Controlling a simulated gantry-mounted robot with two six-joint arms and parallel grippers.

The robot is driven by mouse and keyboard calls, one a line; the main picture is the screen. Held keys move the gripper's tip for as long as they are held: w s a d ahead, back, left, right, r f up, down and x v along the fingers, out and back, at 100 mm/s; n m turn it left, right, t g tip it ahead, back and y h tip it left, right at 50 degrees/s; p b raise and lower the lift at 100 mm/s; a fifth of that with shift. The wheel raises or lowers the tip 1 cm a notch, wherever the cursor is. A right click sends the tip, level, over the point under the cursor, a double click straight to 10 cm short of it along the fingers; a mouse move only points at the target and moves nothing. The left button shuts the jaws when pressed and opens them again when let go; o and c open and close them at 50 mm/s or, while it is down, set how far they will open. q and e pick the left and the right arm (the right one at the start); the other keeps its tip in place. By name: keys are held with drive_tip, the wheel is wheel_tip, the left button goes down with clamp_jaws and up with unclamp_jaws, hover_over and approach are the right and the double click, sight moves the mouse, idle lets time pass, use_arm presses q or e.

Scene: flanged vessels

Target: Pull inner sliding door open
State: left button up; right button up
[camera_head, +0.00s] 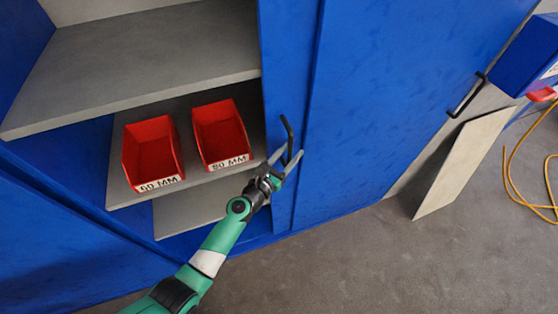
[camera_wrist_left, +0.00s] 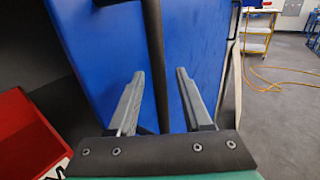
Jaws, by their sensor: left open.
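The inner sliding door (camera_head: 284,190) is a blue panel at the right side of the cabinet's open section. Its black bar handle (camera_head: 288,136) stands near the door's left edge. My left gripper (camera_head: 290,160) is at this handle with its fingers open. In the left wrist view the handle (camera_wrist_left: 155,65) runs between the two open fingers (camera_wrist_left: 158,85), with gaps to both sides. The blue door (camera_wrist_left: 110,50) shows behind it. The lower end of the handle is hidden by the gripper. My right gripper is in neither view.
Grey shelves (camera_head: 150,52) fill the open section. Two red bins (camera_head: 150,150) (camera_head: 221,133), marked 60 MM and 80 MM, stand on a lower shelf left of my gripper. The outer blue door (camera_head: 400,100) has its own black handle (camera_head: 467,97). A grey board (camera_head: 462,160) and yellow hose (camera_head: 512,175) are at right.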

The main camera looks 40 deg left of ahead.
use_arm(q)
drive_tip(key=s+p, duration=0.2)
drive_tip(key=s, duration=0.6)
drive_tip(key=shift+s, duration=0.3)
drive_tip(key=shift+r, duration=0.1)
drive_tip(key=w+d+r+m+t+h, duration=0.1)
drive_tip(key=d+r+m+h, duration=0.15)
drive_tip(key=r+m, duration=0.7)
drive_tip(key=d+r+m+t+h, duration=0.25)
drive_tip(key=r+m, duration=0.35)
drive_tip(key=r, duration=0.6)
drive_tip(key=w+d+r+m+h, duration=0.15)
drive_tip(key=d+r+m, duration=0.25)
drive_tip(key=r+m, duration=0.5)
drive_tip(key=s+a+r+m+t+y, duration=0.15)
drive_tip(key=s+r+m, duration=0.3)
drive_tip(key=r, duration=0.45)
drive_tip(key=s+r+m+t+y, duration=0.2)
drive_tip(key=s+r+m+t, duration=0.15)
drive_tip(key=s+r, duration=0.35)
drive_tip(key=s+a+r+m+t+y, duration=0.15)
drive_tip(key=s+r+m, duration=0.25)
drive_tip(key=r, duration=0.6)
wheel_tip(320, 180, up, 19)
drive_tip(key=w+p, duration=0.1)
drive_tip(key=p, duration=1.9)
drive_tip(key=shift+w+g, duration=0.2)
drive_tip(key=shift+g, duration=0.1)
